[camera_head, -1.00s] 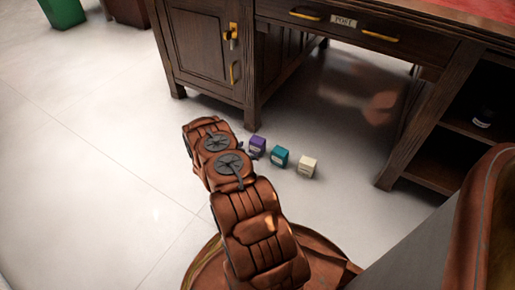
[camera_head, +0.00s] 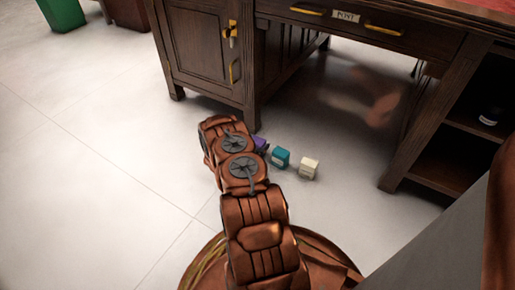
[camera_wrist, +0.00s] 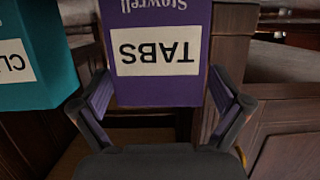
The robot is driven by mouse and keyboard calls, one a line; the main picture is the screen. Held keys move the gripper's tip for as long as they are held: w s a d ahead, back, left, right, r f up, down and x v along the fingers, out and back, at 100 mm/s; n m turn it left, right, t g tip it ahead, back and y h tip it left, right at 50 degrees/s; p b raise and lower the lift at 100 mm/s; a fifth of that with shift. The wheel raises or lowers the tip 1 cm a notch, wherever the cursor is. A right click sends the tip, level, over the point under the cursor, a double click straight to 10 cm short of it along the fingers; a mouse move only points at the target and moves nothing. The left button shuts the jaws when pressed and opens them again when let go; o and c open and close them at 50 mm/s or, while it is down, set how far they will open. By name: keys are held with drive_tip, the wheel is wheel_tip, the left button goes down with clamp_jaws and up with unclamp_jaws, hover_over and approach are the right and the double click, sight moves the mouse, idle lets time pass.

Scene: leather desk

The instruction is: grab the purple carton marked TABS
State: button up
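The purple carton marked TABS (camera_wrist: 160,85) fills the upper middle of the wrist view, with its label upside down. My gripper (camera_wrist: 159,74) is open, with one finger on each side of the carton's lower part. The fingers are close to its sides; firm contact does not show. In the head view, the purple carton (camera_head: 260,144) is on the floor, partly hidden by my arm. My gripper's fingers are hidden behind the arm there.
A teal carton (camera_head: 281,158) stands right of the purple one, and a cream carton (camera_head: 309,168) farther right. The teal carton also shows close by in the wrist view (camera_wrist: 35,95). The wooden desk (camera_head: 205,55) rises behind. Floor at left is clear.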

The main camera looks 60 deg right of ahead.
drive_tip(key=c, duration=1.2)
drive_tip(key=shift+r, duration=0.1)
